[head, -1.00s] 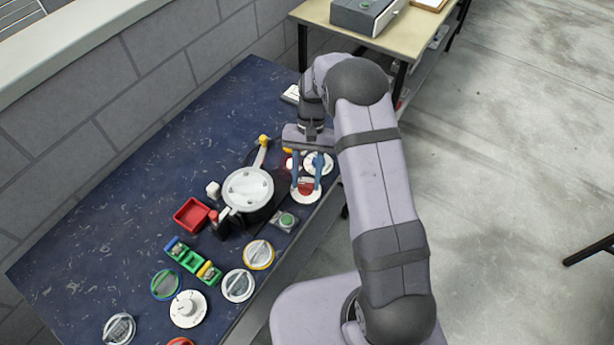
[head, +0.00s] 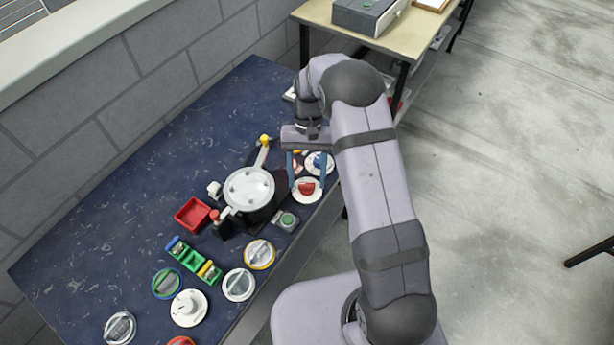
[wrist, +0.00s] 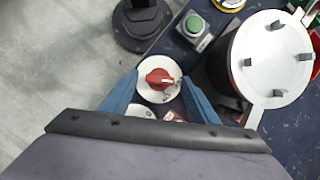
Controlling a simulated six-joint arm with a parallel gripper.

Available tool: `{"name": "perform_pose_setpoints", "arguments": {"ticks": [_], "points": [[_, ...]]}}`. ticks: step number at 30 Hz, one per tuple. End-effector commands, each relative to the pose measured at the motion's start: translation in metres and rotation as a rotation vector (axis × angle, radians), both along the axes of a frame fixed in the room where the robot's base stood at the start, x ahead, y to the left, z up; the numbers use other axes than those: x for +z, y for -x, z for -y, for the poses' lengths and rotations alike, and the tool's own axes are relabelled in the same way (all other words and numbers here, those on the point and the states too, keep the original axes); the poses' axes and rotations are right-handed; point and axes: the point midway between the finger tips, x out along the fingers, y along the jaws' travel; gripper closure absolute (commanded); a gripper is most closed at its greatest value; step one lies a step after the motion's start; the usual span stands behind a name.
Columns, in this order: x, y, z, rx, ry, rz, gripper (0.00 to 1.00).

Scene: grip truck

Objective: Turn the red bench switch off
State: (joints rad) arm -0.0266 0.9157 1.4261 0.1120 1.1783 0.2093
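The red bench switch (head: 306,188) is a red knob on a white round dial near the bench's right edge. In the wrist view the red knob (wrist: 160,79) lies crosswise, roughly left to right, and dark marks show on the dial's lower and right rim; I cannot read them surely. My gripper (head: 307,182) is open over the dial, with its blue fingers pointing down. In the wrist view the fingertips of my gripper (wrist: 159,82) stand apart on either side of the dial, with clear space around the knob. The knob is not held.
A pot with a white lid (head: 249,188) stands left of the switch. Another white dial (head: 319,164) sits close behind it, partly hidden by a finger. A green button box (head: 287,221) is in front. Several more dials and a red tray (head: 193,214) lie further left.

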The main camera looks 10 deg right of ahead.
Motion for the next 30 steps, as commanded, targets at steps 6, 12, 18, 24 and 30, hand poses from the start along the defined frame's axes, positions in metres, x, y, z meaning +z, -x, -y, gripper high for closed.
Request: {"name": "perform_pose_setpoints", "arguments": {"ticks": [6,12,18,24,30], "points": [[0.0,0.001,0.0,-0.001,0.0,-0.002,0.45],[0.01,-0.005,0.001,-0.001,0.0,0.001,0.45],[0.035,-0.016,0.004,-0.001,0.0,0.003,0.45],[0.057,-0.024,0.006,-0.001,0.001,0.001,0.45],[0.067,-0.027,0.007,-0.001,0.0,0.0,0.45]]}}
